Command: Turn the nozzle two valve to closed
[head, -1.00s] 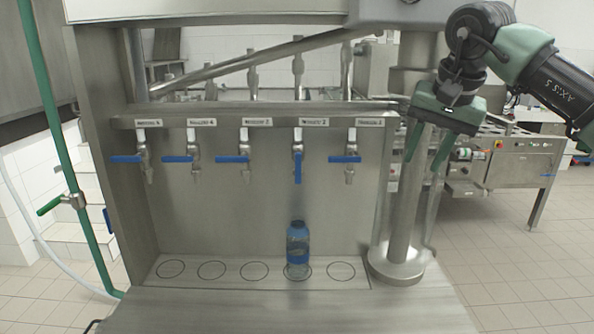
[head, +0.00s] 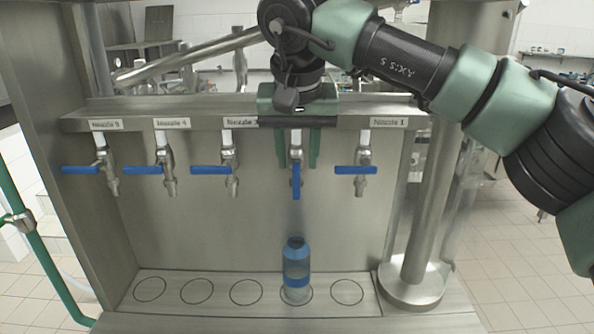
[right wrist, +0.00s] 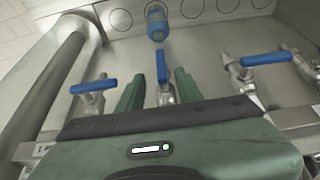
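The nozzle two valve has a blue handle (head: 296,181) that points straight down below its tap. It also shows in the right wrist view as a blue handle (right wrist: 162,66) in the middle. My right gripper (head: 298,163) is in front of the rail at nozzle two and hides that label. Its green fingers are open, one on each side of the valve in the right wrist view (right wrist: 157,76), with a gap to the handle. A blue-banded bottle (head: 296,270) stands upright below this nozzle. My left gripper is out of view.
The nozzle 1 handle (head: 356,170) and nozzle 3 handle (head: 226,170) lie sideways on either side. A thick steel post (head: 432,210) stands to the right. Several circles mark the base tray (head: 330,308), where only one holds a bottle.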

